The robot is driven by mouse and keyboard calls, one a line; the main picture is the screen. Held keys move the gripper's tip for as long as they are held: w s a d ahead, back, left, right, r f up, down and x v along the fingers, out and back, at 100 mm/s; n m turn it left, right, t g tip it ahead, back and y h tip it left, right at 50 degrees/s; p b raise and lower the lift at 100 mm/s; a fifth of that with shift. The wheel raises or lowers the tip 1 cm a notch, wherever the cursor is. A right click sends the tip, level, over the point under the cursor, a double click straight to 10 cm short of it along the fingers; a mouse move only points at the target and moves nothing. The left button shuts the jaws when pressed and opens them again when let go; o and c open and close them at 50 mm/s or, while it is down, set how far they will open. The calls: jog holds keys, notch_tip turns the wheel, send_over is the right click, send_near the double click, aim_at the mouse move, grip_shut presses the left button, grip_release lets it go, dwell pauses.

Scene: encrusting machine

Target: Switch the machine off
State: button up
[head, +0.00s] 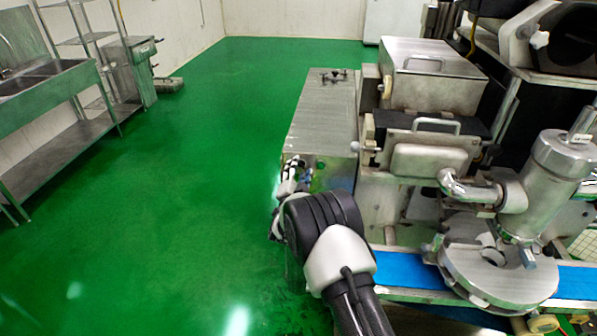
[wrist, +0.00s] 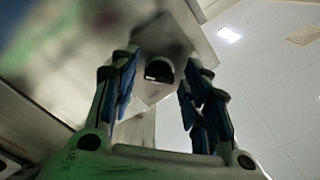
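The encrusting machine (head: 430,80) is a steel unit on the right of the head view, with a long steel cabinet (head: 322,120) on its left side. My gripper (head: 292,176) is at the front end of this cabinet, mostly hidden behind my black and white wrist. In the wrist view my gripper (wrist: 162,62) is open, with one blue-padded finger on each side of a dark round knob (wrist: 159,70) on a grey plate. The knob lies between the fingertips; I cannot tell whether they touch it. Its switch position is unclear.
A blue conveyor belt (head: 412,272) and a round steel turntable (head: 500,280) are right of my arm. A sink bench (head: 50,100) and shelves stand at the far left. The green floor (head: 170,190) between is clear.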

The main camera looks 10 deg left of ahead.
jog(key=c, duration=0.8)
jog(key=shift+c, duration=0.2)
jog(key=shift+f+n+b, duration=0.1)
jog(key=shift+n+b, duration=0.3)
jog(key=shift+b, duration=0.05)
jog(key=shift+n+b, duration=0.8)
jog(key=shift+n, duration=0.3)
jog(key=n+b, duration=0.2)
jog(key=n, duration=0.1)
jog(key=shift+d+n, duration=0.1)
jog(key=shift+n, duration=0.2)
jog(key=n+b, duration=0.1)
jog(key=n, duration=0.4)
jog(key=shift+d, duration=0.1)
jog(key=n, duration=0.6)
jog(key=shift+d, duration=0.1)
jog(key=shift+n, duration=0.3)
